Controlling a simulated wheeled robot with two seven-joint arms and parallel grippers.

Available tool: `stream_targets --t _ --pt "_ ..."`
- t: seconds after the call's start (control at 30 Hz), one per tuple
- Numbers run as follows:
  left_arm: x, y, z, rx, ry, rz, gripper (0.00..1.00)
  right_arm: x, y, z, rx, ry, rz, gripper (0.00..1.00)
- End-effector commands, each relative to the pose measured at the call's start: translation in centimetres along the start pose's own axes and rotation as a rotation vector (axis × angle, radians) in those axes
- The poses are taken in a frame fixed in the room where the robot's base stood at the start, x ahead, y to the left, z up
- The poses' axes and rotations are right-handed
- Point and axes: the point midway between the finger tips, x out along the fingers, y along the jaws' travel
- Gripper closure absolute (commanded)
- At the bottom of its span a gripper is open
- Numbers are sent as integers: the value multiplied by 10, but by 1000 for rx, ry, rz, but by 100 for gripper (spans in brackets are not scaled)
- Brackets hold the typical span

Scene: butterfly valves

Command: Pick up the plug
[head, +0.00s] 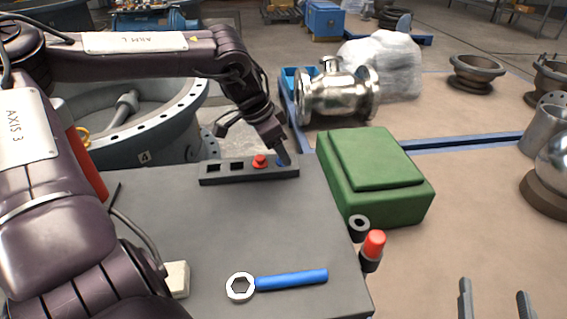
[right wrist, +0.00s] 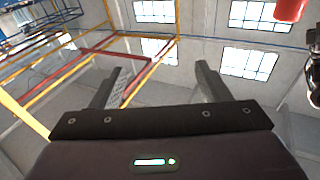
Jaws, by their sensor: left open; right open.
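A dark block with square holes (head: 225,178) lies at the far edge of the grey table. A red plug (head: 260,161) stands in it, right of two empty holes. A small blue piece (head: 280,161) shows at the block's right end, partly hidden by my left gripper. My left gripper (head: 285,157) points down at that end, by the blue piece; I cannot tell whether it touches it. Its jaws are open, though the fingers are small here. My right gripper (head: 493,288) is open and empty at the bottom right; it also shows in the right wrist view (right wrist: 160,68).
A blue-handled ring wrench (head: 290,281) lies on the front of the grey table (head: 225,235). A green case (head: 378,175) stands at its right edge, with a red-capped cylinder (head: 373,245) and a black ring (head: 359,227) nearby. A metal valve (head: 335,92) stands behind.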

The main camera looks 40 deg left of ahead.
Motion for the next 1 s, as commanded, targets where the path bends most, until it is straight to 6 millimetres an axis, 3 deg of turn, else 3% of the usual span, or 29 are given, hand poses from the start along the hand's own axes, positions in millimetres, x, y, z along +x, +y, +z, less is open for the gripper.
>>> stream_targets --t 0.3,0.5,0.87,1.0 --pt "10 0 1 -1 -1 0 51 -3 2 -68 -15 325 0 30" --pt "14 0 0 -1 -1 1 51 -12 2 -102 -22 488 -3 30" --pt "14 0 0 0 0 1 51 -17 2 -113 -25 541 -4 30" --pt "14 0 0 0 0 1 67 -16 2 -113 -25 540 -4 30"
